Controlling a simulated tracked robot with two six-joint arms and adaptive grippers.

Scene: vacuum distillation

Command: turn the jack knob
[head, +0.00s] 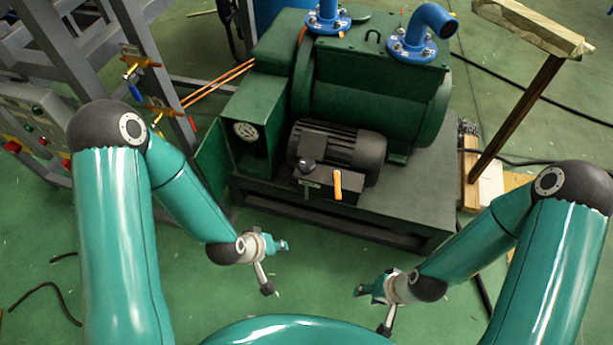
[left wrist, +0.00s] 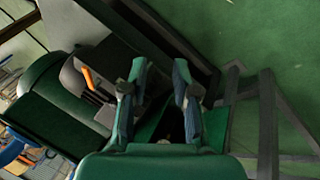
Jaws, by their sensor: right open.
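I cannot make out a jack or its knob in either view. In the head view, a black round knob (head: 307,164) and an orange lever (head: 338,185) sit on the control box of a black motor (head: 345,148). My left gripper (head: 282,246) is in front of the machine, over the floor, apart from it. In the left wrist view my left gripper (left wrist: 160,78) has its two fingers spread with nothing held between them; the orange lever (left wrist: 88,78) shows to their left. My right gripper (head: 361,290) is open and empty over the floor.
A green pump (head: 375,100) with blue flanged pipes (head: 425,30) stands on a dark steel base (head: 420,190). A grey metal frame with a control panel (head: 35,120) is at the left. A wooden stand (head: 520,110) is at the right. Green floor (head: 300,285) in front is clear.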

